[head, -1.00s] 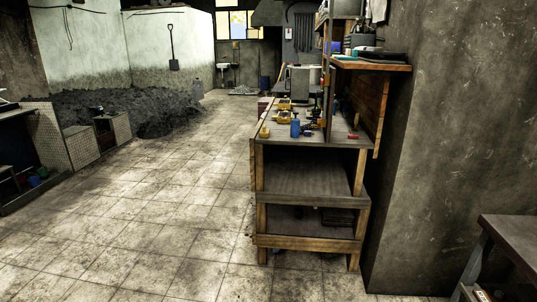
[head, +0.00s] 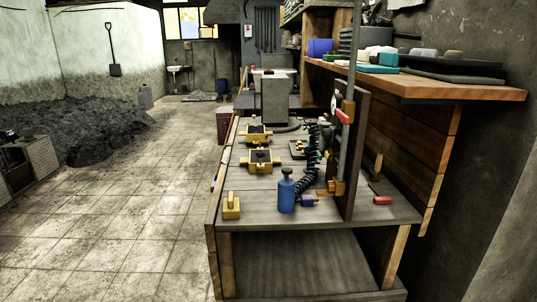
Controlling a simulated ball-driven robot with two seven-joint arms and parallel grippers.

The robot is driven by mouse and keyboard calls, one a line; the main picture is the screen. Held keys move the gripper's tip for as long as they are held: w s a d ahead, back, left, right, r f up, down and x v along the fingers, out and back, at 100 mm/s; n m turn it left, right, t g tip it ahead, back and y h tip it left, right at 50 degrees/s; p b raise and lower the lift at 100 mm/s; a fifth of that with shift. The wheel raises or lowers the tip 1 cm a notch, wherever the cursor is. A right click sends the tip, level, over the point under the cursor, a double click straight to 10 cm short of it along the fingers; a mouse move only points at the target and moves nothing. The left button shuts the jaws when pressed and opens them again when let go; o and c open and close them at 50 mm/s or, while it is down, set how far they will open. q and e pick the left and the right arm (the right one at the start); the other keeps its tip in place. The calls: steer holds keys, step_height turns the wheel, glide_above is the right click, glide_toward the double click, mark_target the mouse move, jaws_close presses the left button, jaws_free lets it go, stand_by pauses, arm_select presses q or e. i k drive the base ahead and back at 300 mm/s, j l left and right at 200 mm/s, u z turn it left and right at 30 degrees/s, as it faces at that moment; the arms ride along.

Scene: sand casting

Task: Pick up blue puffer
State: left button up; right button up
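The blue puffer (head: 286,193) stands upright near the front of the wooden workbench (head: 335,235), in the middle of the head view. It has a blue body and a darker top. Neither of my grippers shows in this view, so I cannot see their state. Nothing blocks the front of the puffer.
A yellow block (head: 231,206) lies left of the puffer, with yellow flasks (head: 260,160) behind. An upright board (head: 351,155) and red-handled tools stand to the right. A wooden shelf (head: 420,85) overhangs the right side. The tiled floor (head: 120,220) at left is clear.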

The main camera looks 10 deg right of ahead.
mark_target(286, 188)
steer(key=i+j+z, duration=0.1)
steer(key=i+z, duration=0.15)
steer(key=i+j+z, duration=0.2)
steer(key=i, duration=0.3)
steer(key=i+j+z, duration=0.25)
steer(key=i+l, duration=0.1)
